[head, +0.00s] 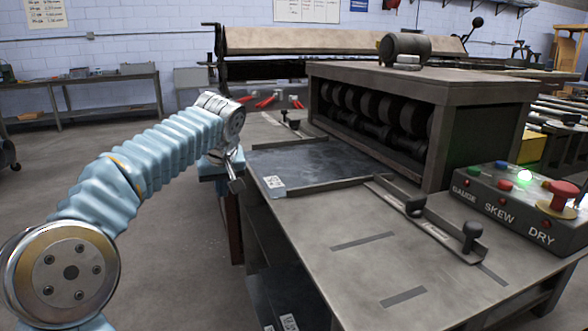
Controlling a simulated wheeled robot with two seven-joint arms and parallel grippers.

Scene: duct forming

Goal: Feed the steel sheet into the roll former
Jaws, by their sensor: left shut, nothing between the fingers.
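The steel sheet (320,162) is dark and lies flat on the infeed table (350,280), with a white label at its near left corner. Its far right side lies close to the roll former (425,80), whose dark rollers show in the front opening; I cannot tell whether the sheet touches them. My left gripper (236,186) is shut and empty, pointing down beside the table's left edge, close to the sheet's left edge. I cannot tell whether it touches the sheet. My right gripper is out of view.
A guide bar with black knobs (472,235) lies along the sheet's near side; another guide (288,122) is at the far side. A control box (525,205) marked GAUGE, SKEW, DRY has a lit green lamp and red button. The table's near part is clear.

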